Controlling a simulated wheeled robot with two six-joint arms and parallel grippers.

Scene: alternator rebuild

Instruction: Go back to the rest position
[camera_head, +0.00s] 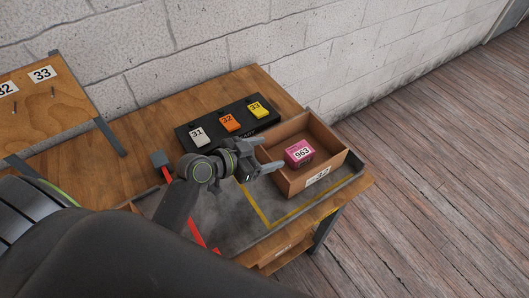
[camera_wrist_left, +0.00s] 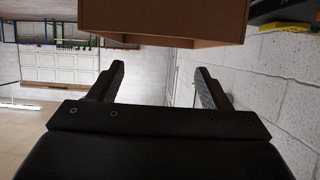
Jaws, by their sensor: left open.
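My left gripper (camera_head: 279,154) is above the bench, just left of an open wooden box (camera_head: 329,178). It is open, with nothing between its fingers. In the left wrist view the two fingers of my left gripper (camera_wrist_left: 160,68) stand apart and empty, and the underside of a brown box (camera_wrist_left: 165,20) shows beyond them at the top. A pink block marked 963 (camera_head: 299,152) sits inside the wooden box, apart from the gripper. My right gripper is not in view.
A black holder (camera_head: 185,134) with tags 31, 32 and 33 lies behind the gripper. The wooden bench (camera_head: 240,83) stands by a white block wall (camera_head: 215,40). A smaller table (camera_head: 45,105) with numbered labels is at left. The plank floor (camera_head: 440,180) at right is clear.

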